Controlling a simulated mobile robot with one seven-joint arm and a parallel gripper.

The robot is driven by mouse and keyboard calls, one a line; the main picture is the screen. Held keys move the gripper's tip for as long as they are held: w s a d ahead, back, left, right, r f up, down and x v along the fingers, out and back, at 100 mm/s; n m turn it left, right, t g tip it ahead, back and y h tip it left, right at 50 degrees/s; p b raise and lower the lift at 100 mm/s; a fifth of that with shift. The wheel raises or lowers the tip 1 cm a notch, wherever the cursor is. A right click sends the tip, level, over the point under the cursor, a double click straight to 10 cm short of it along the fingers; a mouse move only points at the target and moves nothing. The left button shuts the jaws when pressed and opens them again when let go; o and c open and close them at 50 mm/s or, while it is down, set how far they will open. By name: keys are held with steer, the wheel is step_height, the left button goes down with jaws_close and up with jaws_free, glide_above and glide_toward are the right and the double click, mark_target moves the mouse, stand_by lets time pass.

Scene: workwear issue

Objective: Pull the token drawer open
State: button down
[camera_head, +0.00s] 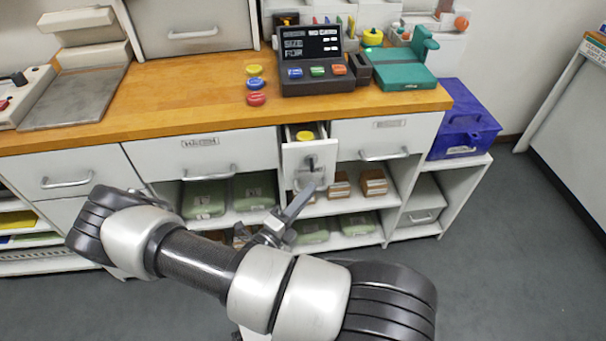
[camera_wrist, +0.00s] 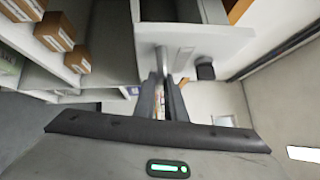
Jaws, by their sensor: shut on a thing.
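The narrow white token drawer (camera_head: 293,160) stands partly open under the wooden counter, and a yellow token (camera_head: 305,136) shows inside it. My gripper (camera_head: 308,186) is at the drawer's front, shut on its handle. In the wrist view, the drawer front (camera_wrist: 212,42) fills the upper middle, with a dark knob or lock at its right. The metal handle (camera_wrist: 162,60) runs between the fingers of my gripper (camera_wrist: 163,85). My arm reaches in from below and hides part of the lower shelves.
The counter (camera_head: 180,88) carries blue, yellow and red tokens, a dark terminal (camera_head: 312,60) and a green device (camera_head: 402,68). Closed drawers flank the open one. Small brown boxes (camera_head: 374,183) stand on the shelf below. A blue case (camera_head: 462,132) sits at right. The floor in front is clear.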

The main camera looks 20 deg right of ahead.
steer(key=s+a, duration=0.2)
steer(key=s, duration=0.8)
steer(key=s+a, duration=0.3)
steer(key=s, duration=0.6)
steer(key=shift+s+a+p, duration=0.35)
steer(key=c, duration=1.8)
jaws_free()
steer(key=v, duration=1.7)
steer(key=shift+a, duration=0.2)
